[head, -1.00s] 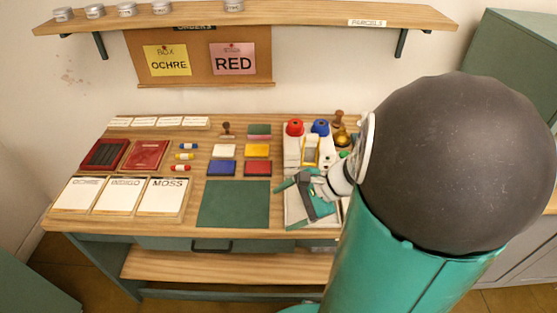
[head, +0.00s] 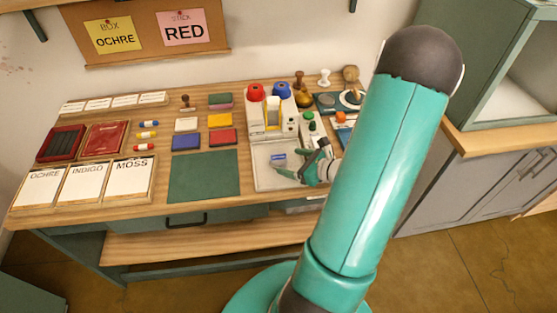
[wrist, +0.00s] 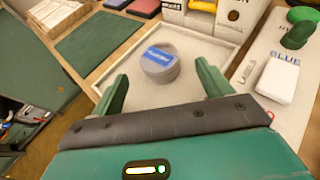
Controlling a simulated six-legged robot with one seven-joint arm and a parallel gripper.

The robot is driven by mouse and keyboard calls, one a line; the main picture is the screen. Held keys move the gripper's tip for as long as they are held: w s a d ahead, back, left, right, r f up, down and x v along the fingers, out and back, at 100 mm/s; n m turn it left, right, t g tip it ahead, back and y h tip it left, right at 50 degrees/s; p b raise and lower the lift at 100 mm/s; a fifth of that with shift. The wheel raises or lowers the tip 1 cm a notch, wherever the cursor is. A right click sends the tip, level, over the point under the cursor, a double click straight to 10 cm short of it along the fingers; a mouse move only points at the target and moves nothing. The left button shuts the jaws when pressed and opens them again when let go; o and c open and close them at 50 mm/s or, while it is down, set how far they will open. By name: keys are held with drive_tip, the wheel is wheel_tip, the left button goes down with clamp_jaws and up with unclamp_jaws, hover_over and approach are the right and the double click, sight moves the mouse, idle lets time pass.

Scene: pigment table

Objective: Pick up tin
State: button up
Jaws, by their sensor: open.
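The tin (wrist: 160,67) is round and grey with a blue label on its lid. It sits in a shallow pale tray (wrist: 212,50). In the head view the tin (head: 279,158) shows small, with its blue label up, in the tray (head: 263,180) at the right of the table. My gripper (wrist: 161,78) is open and empty. In the wrist view its two green fingers stand left and right of the tin, with gaps on both sides. In the head view my gripper (head: 302,160) is over the tray, just right of the tin.
A pale device with a red knob (head: 256,92) and a blue knob stands behind the tray. A white block (wrist: 278,80) lies on a panel right of the tray. A green mat (head: 205,176) lies to the left. Stamps stand at the back right.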

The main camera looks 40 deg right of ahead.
sight(282, 159)
drive_tip(key=shift+x, duration=3.15)
drive_tip(key=c, duration=1.2)
drive_tip(key=shift+o, duration=0.2)
drive_tip(key=shift+r, duration=0.1)
